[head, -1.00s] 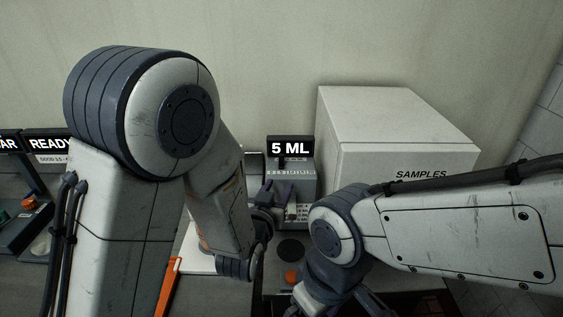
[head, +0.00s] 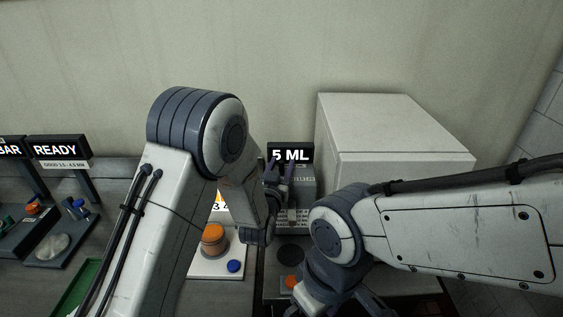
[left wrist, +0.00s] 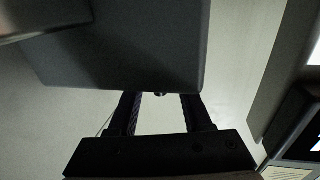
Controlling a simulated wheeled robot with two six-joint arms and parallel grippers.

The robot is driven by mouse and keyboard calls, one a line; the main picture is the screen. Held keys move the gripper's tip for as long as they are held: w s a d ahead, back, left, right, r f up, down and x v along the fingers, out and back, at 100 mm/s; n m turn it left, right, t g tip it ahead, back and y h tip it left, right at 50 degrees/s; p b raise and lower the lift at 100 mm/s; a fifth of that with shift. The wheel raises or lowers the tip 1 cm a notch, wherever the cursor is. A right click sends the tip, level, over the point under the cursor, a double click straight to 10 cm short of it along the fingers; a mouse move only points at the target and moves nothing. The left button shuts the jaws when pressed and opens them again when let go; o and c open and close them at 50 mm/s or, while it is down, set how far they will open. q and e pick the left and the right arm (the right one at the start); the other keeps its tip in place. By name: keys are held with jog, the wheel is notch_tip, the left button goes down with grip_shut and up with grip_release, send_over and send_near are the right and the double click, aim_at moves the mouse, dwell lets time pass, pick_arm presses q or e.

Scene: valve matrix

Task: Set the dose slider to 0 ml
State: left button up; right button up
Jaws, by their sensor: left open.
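The dose unit is a grey device (head: 307,186) with a black display (head: 290,153) reading "5 ML" in the head view. Its slider cannot be made out clearly; a small pale part (head: 292,215) shows low on its front. In the left wrist view the two dark fingers (left wrist: 160,108) stand apart beneath a large dark block that fills the top. My right gripper is partly visible at the bottom edge, its jaws unclear.
A large white box (head: 395,130) stands right of the device. A white panel with an orange knob (head: 214,238) and blue button (head: 234,266) lies left of it. A "READY" sign (head: 57,149) stands far left. My right arm crosses the lower right.

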pick_arm(q)
jog(key=shift+w, duration=0.15)
grip_shut()
dwell(1.4)
